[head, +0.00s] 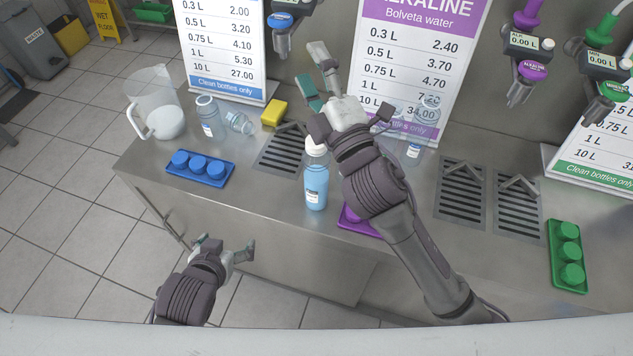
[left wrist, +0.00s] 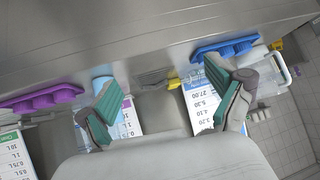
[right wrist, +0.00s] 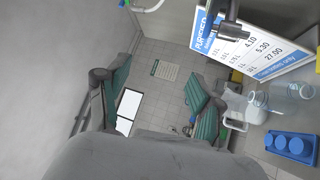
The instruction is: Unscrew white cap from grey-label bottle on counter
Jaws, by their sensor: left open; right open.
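The bottle (head: 316,186) stands upright on the steel counter, filled with light blue liquid. Its white cap (head: 315,147) is on top; the label is small and its colour is hard to tell. My right gripper (head: 316,73) is open and empty, above and behind the bottle near the price boards, not touching the cap. It also shows in the right wrist view (right wrist: 158,84), where the bottle does not show. My left gripper (head: 226,244) is open and empty, low in front of the counter, left of the bottle. In the left wrist view, the bottle (left wrist: 103,72) is partly hidden behind a finger.
A blue cap tray (head: 200,171), a pitcher (head: 165,122), clear bottles (head: 208,116) and a yellow sponge (head: 274,112) are at the left. A purple tray (head: 352,222) sits beside the bottle, partly under my right arm. A green tray (head: 568,256) is at the right.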

